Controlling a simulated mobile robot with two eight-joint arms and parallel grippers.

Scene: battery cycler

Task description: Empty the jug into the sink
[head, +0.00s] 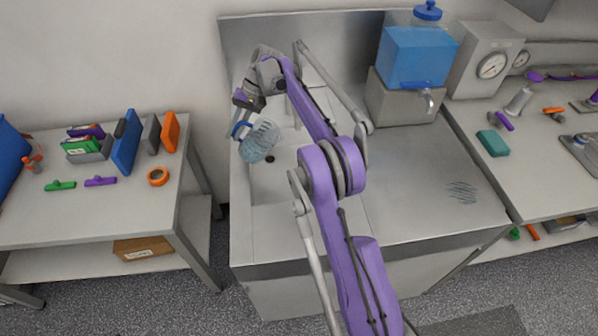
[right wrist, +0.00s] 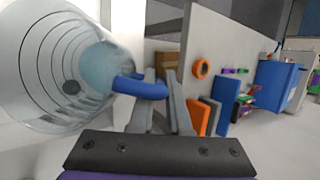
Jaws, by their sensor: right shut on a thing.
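The jug (head: 259,141) is clear and ribbed, with a blue handle (head: 240,130). It is tilted well over above the left part of the sink (head: 285,178), close to a dark drain (head: 270,159). My right gripper (head: 243,112) is shut on the handle. In the right wrist view, the jug (right wrist: 50,60) fills the left side and its blue handle (right wrist: 140,87) reaches between the fingers (right wrist: 162,88). Pale blue shows at one end of the jug; I cannot tell whether it is water. My left gripper is not in view.
A blue water tank (head: 415,55) on a steel stand with a tap (head: 428,100) stands behind the bare steel drainboard (head: 420,185). A side table (head: 130,205) with folders and an orange tape roll (head: 157,176) stands left, across a gap. A gauge box (head: 485,58) is at right.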

